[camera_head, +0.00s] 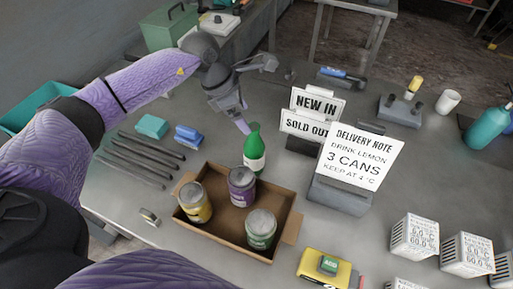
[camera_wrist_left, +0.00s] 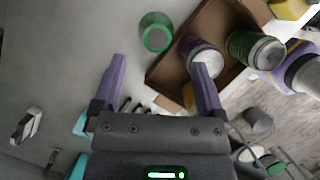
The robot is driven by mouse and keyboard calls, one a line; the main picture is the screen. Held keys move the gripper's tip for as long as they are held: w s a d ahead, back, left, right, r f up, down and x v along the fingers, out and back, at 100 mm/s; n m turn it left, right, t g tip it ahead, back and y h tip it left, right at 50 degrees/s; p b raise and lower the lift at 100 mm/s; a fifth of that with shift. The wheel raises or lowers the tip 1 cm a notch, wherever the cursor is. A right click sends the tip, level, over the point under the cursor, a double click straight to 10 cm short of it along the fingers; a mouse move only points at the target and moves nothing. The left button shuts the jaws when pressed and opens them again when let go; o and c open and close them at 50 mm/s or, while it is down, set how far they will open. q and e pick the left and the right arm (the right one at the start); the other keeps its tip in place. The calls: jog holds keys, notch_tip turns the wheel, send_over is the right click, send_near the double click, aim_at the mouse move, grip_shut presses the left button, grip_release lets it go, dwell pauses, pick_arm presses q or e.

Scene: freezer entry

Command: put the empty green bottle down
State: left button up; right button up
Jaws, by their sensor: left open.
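The green bottle (camera_head: 254,160) with a pale label stands upright at the far edge of the cardboard box (camera_head: 284,230). In the left wrist view the bottle (camera_wrist_left: 155,34) is outside the box (camera_wrist_left: 166,72), beyond my fingertips. My left gripper (camera_head: 252,97) is above and behind the bottle in the head view, with one purple finger beside its top. The left wrist view shows its two fingers (camera_wrist_left: 160,70) spread with nothing between them. My right gripper is not in view.
The box holds a yellow can (camera_head: 195,203), a purple can (camera_head: 241,188) and a green can (camera_head: 261,229). A delivery note stand (camera_head: 355,160) and a sold-out sign (camera_head: 303,122) are to the right. Dark rods (camera_head: 135,158) lie left. Bare table shows around the bottle's far side.

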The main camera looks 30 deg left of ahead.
aim_at(253, 131)
pick_arm(q)
jog(key=x, duration=0.7)
jog(key=shift+w+a+f, duration=0.1)
jog(key=shift+a+f, duration=0.05)
jog(key=shift+a, duration=0.1)
grip_shut()
